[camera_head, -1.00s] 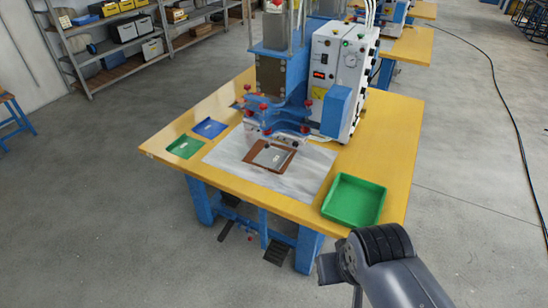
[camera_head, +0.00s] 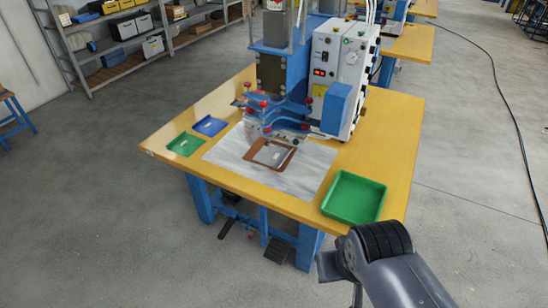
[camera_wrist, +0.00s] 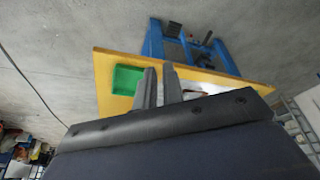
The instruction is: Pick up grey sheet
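The grey sheet (camera_head: 273,153) is a small square with a pale mark. It lies on a brown square piece (camera_head: 250,155), on the pale grey plate (camera_head: 230,166) below the head of the blue press (camera_head: 285,112). In the head view my arm is at the lower right and the fingertips are not clearly seen.
A green tray (camera_head: 354,198) stands at the table's right front corner. A white control box (camera_head: 336,80) stands behind the plate.

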